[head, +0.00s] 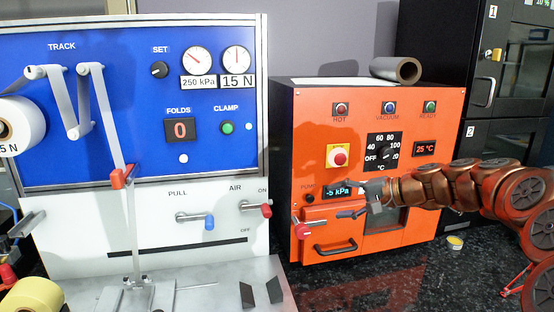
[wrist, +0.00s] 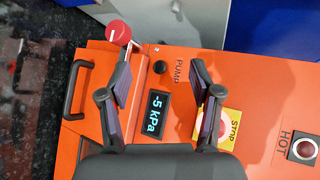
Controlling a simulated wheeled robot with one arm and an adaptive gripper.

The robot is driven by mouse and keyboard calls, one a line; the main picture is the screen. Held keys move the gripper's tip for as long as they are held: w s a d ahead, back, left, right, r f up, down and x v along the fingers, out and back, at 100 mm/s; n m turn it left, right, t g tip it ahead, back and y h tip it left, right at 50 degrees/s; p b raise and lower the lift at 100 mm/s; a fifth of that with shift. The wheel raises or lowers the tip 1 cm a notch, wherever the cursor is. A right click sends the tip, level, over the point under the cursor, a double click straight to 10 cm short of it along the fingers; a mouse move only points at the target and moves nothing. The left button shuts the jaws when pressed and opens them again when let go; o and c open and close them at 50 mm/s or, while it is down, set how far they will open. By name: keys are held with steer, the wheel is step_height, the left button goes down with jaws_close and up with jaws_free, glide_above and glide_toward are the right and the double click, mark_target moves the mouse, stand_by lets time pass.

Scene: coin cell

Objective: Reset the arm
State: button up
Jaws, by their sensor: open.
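My arm (head: 455,188) reaches in from the right in the head view, in front of the orange vacuum oven (head: 310,160). My gripper (head: 350,198) is open at the oven's front, close to the pressure display (head: 339,191) reading -5 kPa. In the wrist view my gripper (wrist: 161,70) has its two fingers spread, with nothing between them. The pump button (wrist: 160,67) and the display (wrist: 156,114) show between and below the fingertips. I cannot tell whether a fingertip touches the panel. Part of the oven's lower front is hidden behind my gripper in the head view.
A red-knobbed lever (head: 302,229) and a dark door handle (head: 336,247) stick out from the oven. The blue and white winding machine (head: 110,150) stands at left, with levers projecting. A small yellow-rimmed cup (head: 455,243) sits on the dark counter (head: 400,285). Black cabinets (head: 480,130) stand behind.

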steer(key=s+a+f+n+g+h, duration=0.1)
steer(key=s+a+f+n+g, duration=0.15)
steer(key=s, duration=0.45)
steer(key=s+a+f+n+g+h+p, duration=0.1)
steer(key=s+a, duration=0.2)
steer(key=s, duration=0.3)
steer(key=s+a+f+n+g+h, duration=0.1)
steer(key=s+a+f+g+h, duration=0.15)
steer(key=s, duration=0.45)
steer(key=s+d+f+g+h, duration=0.1)
steer(key=s+d+f+h, duration=0.1)
steer(key=s, duration=0.6)
steer(key=s+d+f+n+h+p, duration=0.1)
steer(key=s+d+f+h, duration=0.1)
steer(key=s+d, duration=0.3)
steer(key=s+d+f+n+g+h, duration=0.1)
steer(key=s+d+f+h, duration=0.2)
steer(key=s, duration=0.8)
steer(key=shift+s+d+f+g+p, duration=0.15)
steer(key=shift+s+f+g+p, duration=0.15)
steer(key=shift+f, duration=0.1)
